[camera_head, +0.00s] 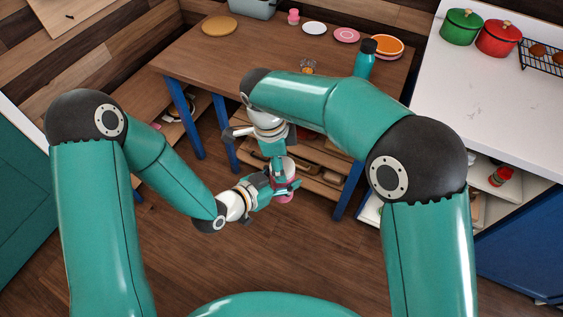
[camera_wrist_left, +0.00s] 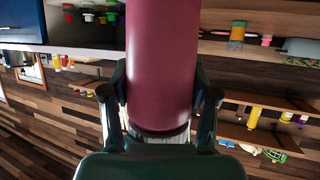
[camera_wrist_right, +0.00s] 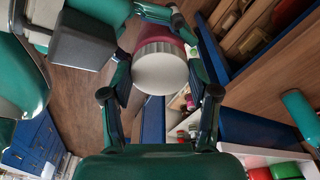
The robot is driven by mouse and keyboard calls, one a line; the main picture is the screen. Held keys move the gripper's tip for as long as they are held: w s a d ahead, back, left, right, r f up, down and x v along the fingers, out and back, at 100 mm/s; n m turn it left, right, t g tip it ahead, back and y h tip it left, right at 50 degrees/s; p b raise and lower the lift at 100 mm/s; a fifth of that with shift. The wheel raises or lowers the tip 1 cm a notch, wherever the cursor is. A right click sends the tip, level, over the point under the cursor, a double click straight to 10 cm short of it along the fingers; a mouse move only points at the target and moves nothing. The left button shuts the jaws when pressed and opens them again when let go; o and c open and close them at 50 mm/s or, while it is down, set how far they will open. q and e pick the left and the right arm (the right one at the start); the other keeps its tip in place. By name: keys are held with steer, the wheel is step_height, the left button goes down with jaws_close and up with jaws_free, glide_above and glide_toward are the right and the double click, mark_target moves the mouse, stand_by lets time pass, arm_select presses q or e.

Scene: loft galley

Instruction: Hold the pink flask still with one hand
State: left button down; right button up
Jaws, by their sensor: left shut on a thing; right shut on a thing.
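The pink flask (camera_head: 286,198) is upright in the air in front of the wooden table, partly hidden by my grippers. My left gripper (camera_head: 277,186) comes from the left and is shut around its side. The pink body fills the middle of the left wrist view (camera_wrist_left: 162,60) between both fingers. My right gripper (camera_head: 280,163) reaches down from above and is shut on the flask's white ribbed lid (camera_wrist_right: 160,70). The lid sits at the top end of the pink body, which shows just behind it in the right wrist view (camera_wrist_right: 180,27).
The wooden table (camera_head: 270,48) holds plates, a teal bottle (camera_head: 365,62) and a small pink item. Its lower shelves are just behind the grippers. A white counter (camera_head: 500,95) with green and red pots stands right. The floor in front is clear.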

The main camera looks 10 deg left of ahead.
steer(key=m, duration=0.3)
steer(key=shift+w+m, duration=0.1)
steer(key=shift+m, duration=0.2)
steer(key=o, duration=0.8)
steer(key=shift+c, duration=0.2)
steer(key=shift+r, duration=0.1)
steer(key=shift+r, duration=2.15)
